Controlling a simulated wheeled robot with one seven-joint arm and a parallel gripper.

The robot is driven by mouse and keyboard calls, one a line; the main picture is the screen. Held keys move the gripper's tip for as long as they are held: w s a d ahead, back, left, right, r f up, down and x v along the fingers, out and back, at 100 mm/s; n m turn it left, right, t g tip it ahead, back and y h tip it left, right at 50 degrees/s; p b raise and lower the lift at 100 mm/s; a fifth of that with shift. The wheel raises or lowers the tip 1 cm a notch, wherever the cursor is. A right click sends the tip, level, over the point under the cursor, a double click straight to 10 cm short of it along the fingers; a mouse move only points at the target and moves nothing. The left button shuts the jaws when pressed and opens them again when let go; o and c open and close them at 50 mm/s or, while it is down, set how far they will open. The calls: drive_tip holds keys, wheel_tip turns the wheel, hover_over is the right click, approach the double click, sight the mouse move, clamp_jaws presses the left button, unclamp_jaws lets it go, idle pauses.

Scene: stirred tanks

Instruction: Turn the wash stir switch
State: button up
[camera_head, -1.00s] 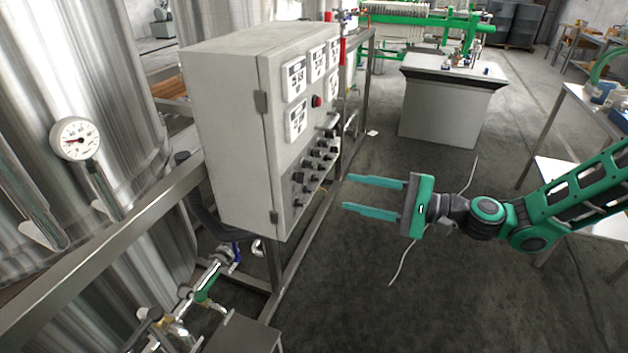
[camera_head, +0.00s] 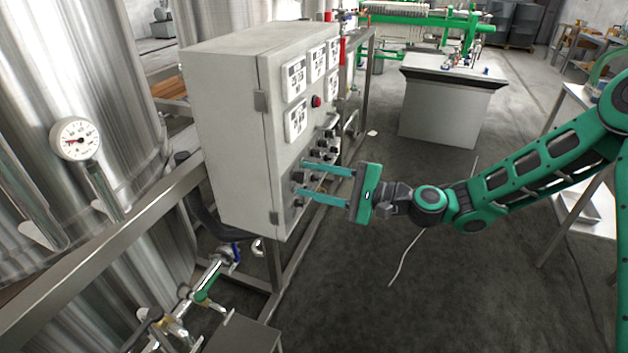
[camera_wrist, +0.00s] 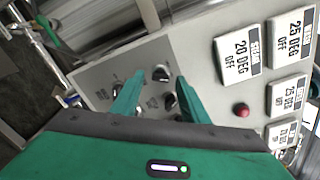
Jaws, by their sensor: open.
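Which switch is the wash stir one cannot be read. My gripper (camera_head: 300,178) is open, its two teal fingers pointing at the lower switches and partly covering them. In the wrist view my gripper (camera_wrist: 150,83) shows its fingertips close to the panel, with one black switch (camera_wrist: 170,101) between the fingers and another switch (camera_wrist: 161,73) just beyond. I cannot tell whether a finger touches a switch.
Label displays (camera_wrist: 238,52) and a red button (camera_wrist: 241,110) sit on the panel beside the switches. Steel tanks (camera_head: 85,75) and a frame rail (camera_head: 110,235) lie left. Pipes with valves (camera_head: 205,290) are below. Open floor (camera_head: 400,300) lies right of the cabinet.

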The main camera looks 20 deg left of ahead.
clamp_jaws()
drive_tip(key=shift+n, duration=0.5)
drive_tip(key=n, duration=1.1)
drive_tip(key=shift+s+f, duration=0.1)
drive_tip(key=shift+f, duration=0.1)
idle(0.5)
